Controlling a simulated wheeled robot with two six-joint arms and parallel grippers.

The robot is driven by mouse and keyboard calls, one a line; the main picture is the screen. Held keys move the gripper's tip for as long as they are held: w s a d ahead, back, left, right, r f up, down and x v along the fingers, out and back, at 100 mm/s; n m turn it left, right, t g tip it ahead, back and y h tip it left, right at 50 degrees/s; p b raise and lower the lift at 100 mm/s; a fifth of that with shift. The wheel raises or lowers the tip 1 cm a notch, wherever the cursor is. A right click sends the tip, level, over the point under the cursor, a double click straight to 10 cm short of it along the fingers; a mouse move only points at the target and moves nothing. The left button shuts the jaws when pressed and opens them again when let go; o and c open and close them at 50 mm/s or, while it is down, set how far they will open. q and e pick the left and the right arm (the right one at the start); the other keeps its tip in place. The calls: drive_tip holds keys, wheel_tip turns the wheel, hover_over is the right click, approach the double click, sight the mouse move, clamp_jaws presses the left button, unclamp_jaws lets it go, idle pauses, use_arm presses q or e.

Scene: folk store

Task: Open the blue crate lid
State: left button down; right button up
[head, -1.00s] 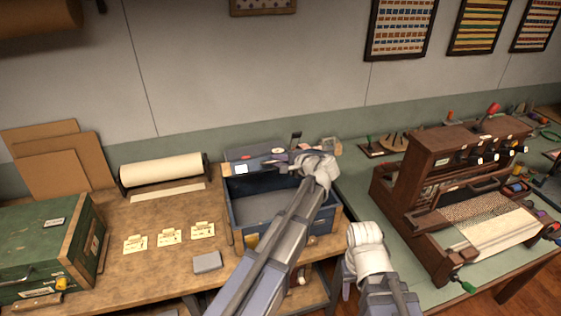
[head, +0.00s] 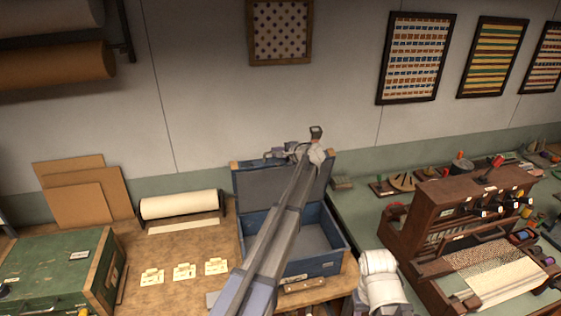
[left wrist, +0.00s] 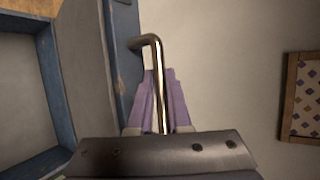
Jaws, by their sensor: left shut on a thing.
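The blue crate (head: 331,253) stands on the wooden bench with its grey inside showing. Its lid (head: 252,185) stands up at the crate's back, its grey inner face toward me. My left gripper (head: 283,154) is at the lid's top edge. In the left wrist view, my left gripper (left wrist: 158,108) is shut on the bent metal handle (left wrist: 153,55) on the lid's blue edge (left wrist: 122,50). My left arm covers part of the lid and crate. Part of my right arm shows at the lower right, but its gripper is out of view.
A green case (head: 50,268) stands at the left, with a paper roll (head: 180,204) and several small cards between it and the crate. A wooden loom (head: 455,220) stands on the green table at the right. The wall behind the lid is bare at that height.

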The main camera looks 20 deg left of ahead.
use_arm(q)
drive_tip(key=shift+w+a+r, duration=0.1)
drive_tip(key=shift+w+a, duration=0.3)
drive_tip(key=shift+w, duration=0.25)
drive_tip(key=shift+w+a+r, duration=0.1)
drive_tip(key=shift+w+a, duration=0.3)
drive_tip(key=shift+w, duration=0.2)
drive_tip(key=c, duration=0.9)
unclamp_jaws()
drive_tip(key=shift+o, duration=0.2)
drive_tip(key=shift+s+d, duration=0.1)
drive_tip(key=p+v, duration=0.3)
drive_tip(key=v, duration=0.4)
drive_tip(key=shift+s+d+r, duration=0.15)
drive_tip(key=shift+d+r, duration=0.05)
